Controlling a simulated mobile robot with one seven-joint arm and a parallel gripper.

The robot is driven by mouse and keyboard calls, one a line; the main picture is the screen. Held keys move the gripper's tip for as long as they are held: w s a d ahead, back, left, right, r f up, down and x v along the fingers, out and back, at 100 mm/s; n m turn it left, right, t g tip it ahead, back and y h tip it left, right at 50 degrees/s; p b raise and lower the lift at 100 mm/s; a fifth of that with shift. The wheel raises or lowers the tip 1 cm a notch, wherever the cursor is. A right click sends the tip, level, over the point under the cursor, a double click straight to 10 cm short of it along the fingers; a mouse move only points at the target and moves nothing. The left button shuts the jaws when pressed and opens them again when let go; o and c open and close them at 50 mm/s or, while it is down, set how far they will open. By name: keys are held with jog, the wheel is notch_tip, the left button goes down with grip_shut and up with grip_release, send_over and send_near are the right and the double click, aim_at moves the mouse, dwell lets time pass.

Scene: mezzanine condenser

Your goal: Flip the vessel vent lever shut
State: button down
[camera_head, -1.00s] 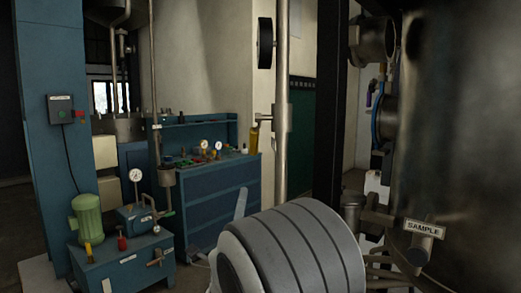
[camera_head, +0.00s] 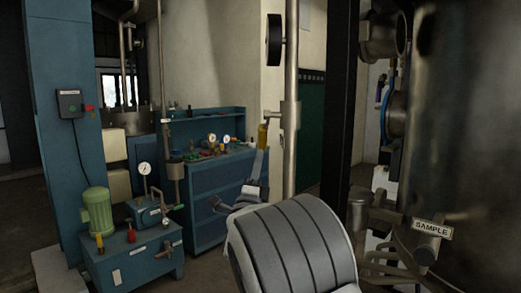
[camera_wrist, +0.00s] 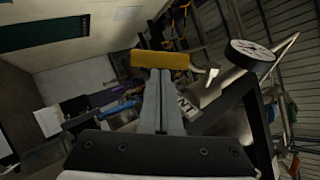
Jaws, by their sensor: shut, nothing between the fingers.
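A yellow lever handle (camera_head: 262,135) hangs down beside a valve on the vertical steel pipe (camera_head: 290,150) in the head view. I take it for the vent lever, though I see no label on it. In the wrist view the yellow handle (camera_wrist: 160,61) lies crosswise at the tips of my gripper (camera_wrist: 160,74). The fingers are shut with nothing between them. They are close to the handle; I cannot tell if they touch it. In the head view my gripper (camera_head: 259,160) is just below the handle, partly hidden behind my arm.
A round gauge (camera_head: 274,41) sits higher on the same pipe, and its dial (camera_wrist: 250,53) shows in the wrist view. A dark post (camera_head: 339,110) and a large steel vessel (camera_head: 468,120) with a SAMPLE tap (camera_head: 431,229) stand right. A blue pump bench (camera_head: 135,255) stands left.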

aim_at(262, 142)
jog(key=shift+x, duration=1.6)
